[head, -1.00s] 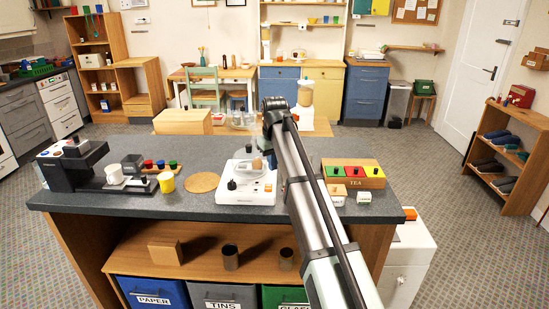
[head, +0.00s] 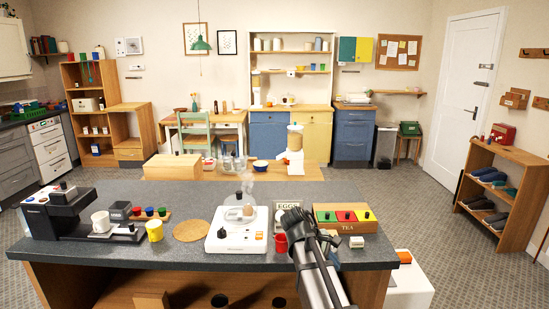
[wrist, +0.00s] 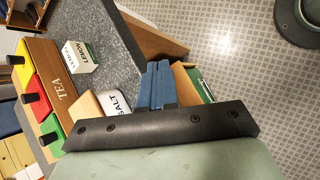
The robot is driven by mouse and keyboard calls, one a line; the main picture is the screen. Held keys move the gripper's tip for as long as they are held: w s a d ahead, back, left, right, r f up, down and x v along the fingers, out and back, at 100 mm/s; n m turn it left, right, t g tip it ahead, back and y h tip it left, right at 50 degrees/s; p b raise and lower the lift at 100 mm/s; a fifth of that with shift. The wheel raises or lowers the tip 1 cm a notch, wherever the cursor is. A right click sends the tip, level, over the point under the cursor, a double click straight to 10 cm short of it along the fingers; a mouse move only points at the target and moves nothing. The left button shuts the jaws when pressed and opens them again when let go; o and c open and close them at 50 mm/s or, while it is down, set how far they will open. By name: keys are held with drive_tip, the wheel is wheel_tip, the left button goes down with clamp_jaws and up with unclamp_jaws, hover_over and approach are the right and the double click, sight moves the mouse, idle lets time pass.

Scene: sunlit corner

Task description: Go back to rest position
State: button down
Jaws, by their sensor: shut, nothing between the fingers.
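My gripper (wrist: 158,85) shows in the wrist view as two blue fingers side by side, closed together with nothing held. It is beyond the front edge of the grey counter (wrist: 118,55), tilted in that view, with patterned floor beyond. In the head view my arm reaches up from the bottom right of centre, over the counter's front edge (head: 150,264); the fingers cannot be made out there.
The tea box (head: 343,216) with coloured lids stands right of my arm. A red mug (head: 280,243), an eggs box (head: 292,204) and a white egg cooker (head: 236,236) stand left. A salt container (wrist: 118,102) shows near the fingers.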

drive_tip(key=s+f+m+g+y, duration=0.1)
drive_tip(key=s+f, duration=0.5)
drive_tip(key=f, duration=0.5)
drive_tip(key=s+f+m+g+y, duration=0.15)
drive_tip(key=s+f, duration=0.35)
drive_tip(key=f, duration=0.6)
drive_tip(key=s+f+m+g+y, duration=0.1)
drive_tip(key=s+f+g, duration=0.1)
drive_tip(key=s+f, duration=0.6)
drive_tip(key=s+f+m+g+y, duration=0.1)
drive_tip(key=s+f+m, duration=0.3)
drive_tip(key=s+f, duration=0.6)
drive_tip(key=s+f+m+g+y, duration=0.2)
drive_tip(key=s+f+m, duration=0.3)
drive_tip(key=s+f, duration=0.5)
drive_tip(key=s+y, duration=0.1)
drive_tip(key=s, duration=0.4)
drive_tip(key=shift+s+a+f, duration=0.15)
drive_tip(key=shift+s+a, duration=0.05)
drive_tip(key=shift+a, duration=0.15)
